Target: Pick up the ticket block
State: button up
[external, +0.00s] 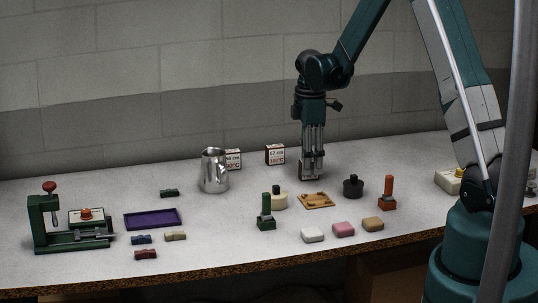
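Two white blocks with brown edges and printed cm and temperature figures stand near the back of the table. One ticket block (275,154) stands upright left of my gripper. The other ticket block (233,159) stands further left, partly hidden behind the metal jug. My gripper (312,175) points straight down, its tips low over the table, right of both blocks. A small pale and reddish-brown shape shows at the fingertips. It is too small to tell whether it is a third block or whether the fingers are closed on it.
A metal jug (213,171) stands at centre left. A tan tray (317,200), black weight (353,187), green-handled stamp (266,213) and orange-handled stamp (387,194) stand in front of my gripper. A green press (70,222) and purple tray (153,219) are at left.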

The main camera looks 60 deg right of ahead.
jog(key=shift+f, duration=0.6)
jog(key=shift+c, duration=0.4)
jog(key=c, duration=0.9)
